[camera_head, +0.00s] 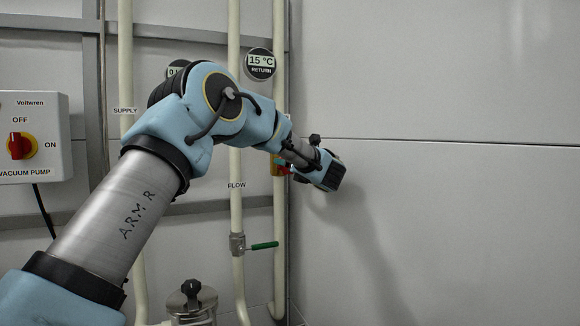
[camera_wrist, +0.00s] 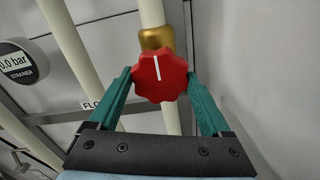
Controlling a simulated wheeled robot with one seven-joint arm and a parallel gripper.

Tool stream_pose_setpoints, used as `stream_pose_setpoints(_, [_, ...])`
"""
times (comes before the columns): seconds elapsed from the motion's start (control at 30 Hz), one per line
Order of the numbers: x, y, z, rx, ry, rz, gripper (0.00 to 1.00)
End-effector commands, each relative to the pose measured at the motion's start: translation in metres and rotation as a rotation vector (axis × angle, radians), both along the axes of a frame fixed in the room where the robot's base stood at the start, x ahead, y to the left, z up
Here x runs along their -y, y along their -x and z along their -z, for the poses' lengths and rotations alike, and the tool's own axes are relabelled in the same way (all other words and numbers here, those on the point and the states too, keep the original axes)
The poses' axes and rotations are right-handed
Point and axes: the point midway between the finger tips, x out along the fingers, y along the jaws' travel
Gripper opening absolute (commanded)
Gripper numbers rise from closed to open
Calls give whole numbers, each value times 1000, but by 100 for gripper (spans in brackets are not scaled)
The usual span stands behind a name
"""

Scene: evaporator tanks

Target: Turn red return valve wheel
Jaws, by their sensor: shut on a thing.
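The red return valve wheel (camera_wrist: 160,78) has a scalloped rim and a white mark that runs nearly straight up in the wrist view. It sits on a brass valve body (camera_wrist: 156,38) on a cream pipe. My gripper (camera_wrist: 160,84) has its two green fingers on either side of the wheel, closed on its left and right edges. In the head view my gripper (camera_head: 284,167) is at the return pipe (camera_head: 279,220), and my arm hides most of the wheel; a little red and yellow shows there.
A green-handled valve (camera_head: 262,246) is on the flow pipe (camera_head: 236,207) below. The return gauge (camera_head: 261,64) reads 15 °C above. A vacuum pump switch box (camera_head: 32,137) hangs at left. A black-knobbed tank lid (camera_head: 191,296) stands below. The grey wall at right is bare.

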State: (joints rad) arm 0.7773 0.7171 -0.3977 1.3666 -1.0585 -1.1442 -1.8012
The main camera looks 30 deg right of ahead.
Motion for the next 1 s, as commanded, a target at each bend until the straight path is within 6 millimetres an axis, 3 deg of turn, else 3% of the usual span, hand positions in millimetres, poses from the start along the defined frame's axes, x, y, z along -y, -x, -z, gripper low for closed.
stream_pose_setpoints(1.0, [0,1,-1,65,-520,0,26])
